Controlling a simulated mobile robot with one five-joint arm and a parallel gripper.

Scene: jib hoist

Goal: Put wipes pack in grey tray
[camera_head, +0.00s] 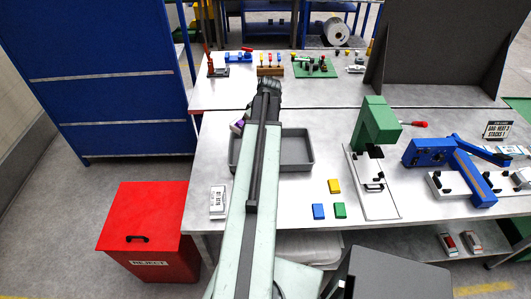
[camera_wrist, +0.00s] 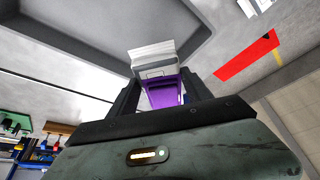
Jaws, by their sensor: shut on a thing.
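The wipes pack (camera_wrist: 165,93), purple with a white and grey end, sits between the two dark fingers of my gripper (camera_wrist: 163,86) in the wrist view. In the head view a bit of the purple pack (camera_head: 238,126) shows left of my arm, by the left end of the grey tray. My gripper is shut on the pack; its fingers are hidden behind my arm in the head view. The grey tray (camera_head: 311,153) lies on the near table, partly covered by my arm. Its wall also shows behind the pack in the wrist view (camera_wrist: 196,45). I cannot tell the pack's height over the tray.
A white labelled box (camera_head: 217,202) stands at the table's front left. Yellow, blue and green blocks (camera_head: 334,186) lie right of the tray. A green press (camera_head: 375,125) and a blue clamp device (camera_head: 440,152) stand further right. A red reject bin (camera_head: 150,230) is on the floor.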

